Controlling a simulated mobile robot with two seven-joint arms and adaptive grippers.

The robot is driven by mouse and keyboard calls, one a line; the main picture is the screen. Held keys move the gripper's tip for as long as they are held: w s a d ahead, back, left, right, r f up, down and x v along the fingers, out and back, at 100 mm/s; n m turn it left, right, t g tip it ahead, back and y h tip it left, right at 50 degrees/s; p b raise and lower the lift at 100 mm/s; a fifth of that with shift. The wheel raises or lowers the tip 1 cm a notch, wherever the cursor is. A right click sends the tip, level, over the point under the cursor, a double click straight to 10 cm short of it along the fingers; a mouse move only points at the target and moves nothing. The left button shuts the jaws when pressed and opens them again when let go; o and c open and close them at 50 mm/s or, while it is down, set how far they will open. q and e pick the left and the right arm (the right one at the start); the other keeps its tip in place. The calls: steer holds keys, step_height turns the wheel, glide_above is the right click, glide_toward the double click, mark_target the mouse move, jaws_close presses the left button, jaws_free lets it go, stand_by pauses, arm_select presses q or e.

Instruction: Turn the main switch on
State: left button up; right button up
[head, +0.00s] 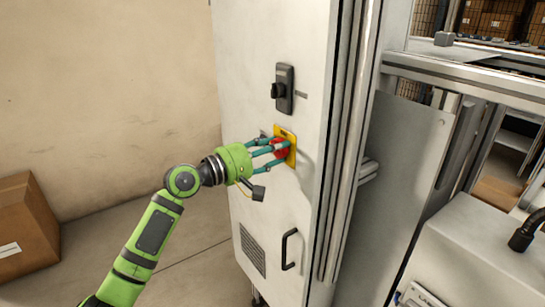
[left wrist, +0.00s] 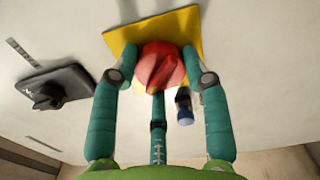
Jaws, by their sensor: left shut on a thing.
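The main switch is a red rotary knob (head: 281,148) on a yellow square plate (head: 291,139), mounted on the white cabinet door. In the left wrist view the red knob (left wrist: 160,66) sits in front of the yellow plate (left wrist: 180,25), its raised grip slanted. My left gripper (head: 276,150) is green with teal fingers, and its fingers are closed around the knob. In the left wrist view the left gripper's fingers (left wrist: 160,75) touch the knob on both sides, with a third finger below. My right gripper is not in view.
A black door handle with a lock (head: 283,88) is above the switch on the cabinet (head: 240,50). A black pull handle (head: 289,248) and a vent (head: 252,250) are below. A cardboard box (head: 28,225) stands at the left. Metal framing (head: 470,85) is at the right.

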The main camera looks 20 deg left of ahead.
arm_select(q)
steer(key=shift+f+m+b, duration=0.15)
steer(key=shift+m+b, duration=2.55)
steer(key=shift+m, duration=2)
steer(key=o, duration=1.2)
steer(key=shift+d, duration=0.1)
steer(key=shift+c, duration=0.2)
steer(key=v, duration=1.2)
